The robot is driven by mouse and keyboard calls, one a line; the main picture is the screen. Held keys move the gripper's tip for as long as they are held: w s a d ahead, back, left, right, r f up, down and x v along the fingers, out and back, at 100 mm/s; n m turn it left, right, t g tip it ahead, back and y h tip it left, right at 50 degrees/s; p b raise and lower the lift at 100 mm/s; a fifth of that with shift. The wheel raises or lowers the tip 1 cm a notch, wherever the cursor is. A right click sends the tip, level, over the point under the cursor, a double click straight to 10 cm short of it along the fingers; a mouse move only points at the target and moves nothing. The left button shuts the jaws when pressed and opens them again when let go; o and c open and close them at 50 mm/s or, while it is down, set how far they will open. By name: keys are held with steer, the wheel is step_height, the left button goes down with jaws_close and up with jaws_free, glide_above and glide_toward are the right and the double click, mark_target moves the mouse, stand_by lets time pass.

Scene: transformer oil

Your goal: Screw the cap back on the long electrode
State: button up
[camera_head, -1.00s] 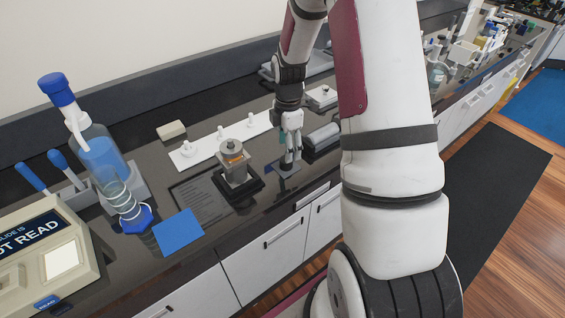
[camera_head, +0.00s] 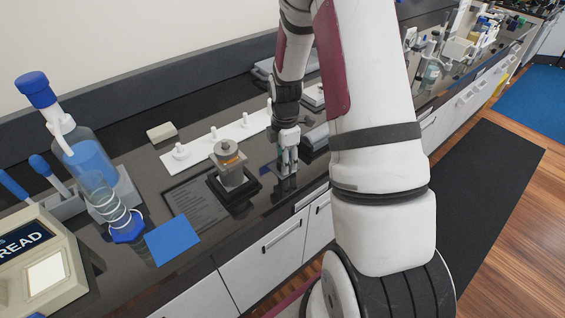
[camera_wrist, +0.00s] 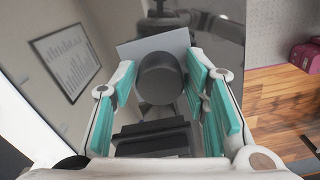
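My gripper (camera_head: 288,172) points down over a small grey plate at the front part of the counter, right of a metal holder. In the wrist view, its two teal-padded fingers (camera_wrist: 161,62) stand on either side of a dark grey cylinder (camera_wrist: 160,79). This cylinder may be the cap or the electrode; I cannot tell which. Whether the pads touch it is unclear. A flat grey plate (camera_wrist: 140,47) lies beyond it. The metal holder (camera_head: 231,178) with an amber part on top stands on a black base. No long electrode can be clearly identified.
A white strip (camera_head: 200,148) with several small fittings lies behind the holder. A blue square (camera_head: 173,240), a bottle with a blue cap (camera_head: 35,88) and a beige instrument (camera_head: 40,265) are at the left. A dark block (camera_head: 317,137) stands close to my gripper's right.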

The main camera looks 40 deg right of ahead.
steer(key=c, duration=0.6)
steer(key=shift+r+p, duration=1.2)
steer(key=shift+r, duration=1.35)
steer(key=shift+o, duration=1.1)
jaws_close()
